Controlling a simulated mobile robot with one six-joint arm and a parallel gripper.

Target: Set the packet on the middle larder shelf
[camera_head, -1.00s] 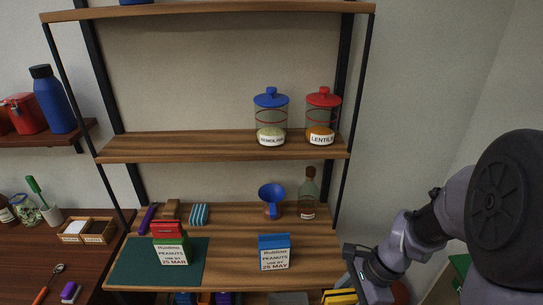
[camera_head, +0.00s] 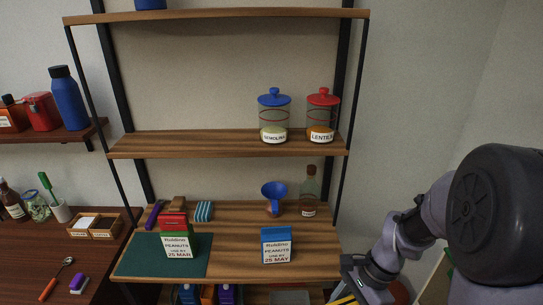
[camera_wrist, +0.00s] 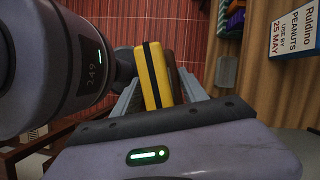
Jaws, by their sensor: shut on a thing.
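My gripper (camera_wrist: 158,82) is shut on a yellow packet with a black stripe (camera_wrist: 154,70); a brown face shows along its right side. In the head view, my gripper (camera_head: 350,285) is low at the right, in front of the shelf unit's lower right corner, and only a sliver of the yellow packet (camera_head: 343,300) shows at the bottom edge. The larder unit has a top shelf (camera_head: 220,17), a shelf with two jars (camera_head: 190,145) and a shelf below it (camera_head: 222,255). On that lower shelf stand a red-green peanuts packet (camera_head: 179,243) and a blue peanuts packet (camera_head: 277,246).
The semolina jar (camera_head: 274,115) and lentil jar (camera_head: 322,115) stand on the right of their shelf; its left is clear. A blue funnel (camera_head: 274,195), bottle (camera_head: 309,195) and green mat (camera_head: 140,260) are on the lower shelf. Dark posts edge the unit.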

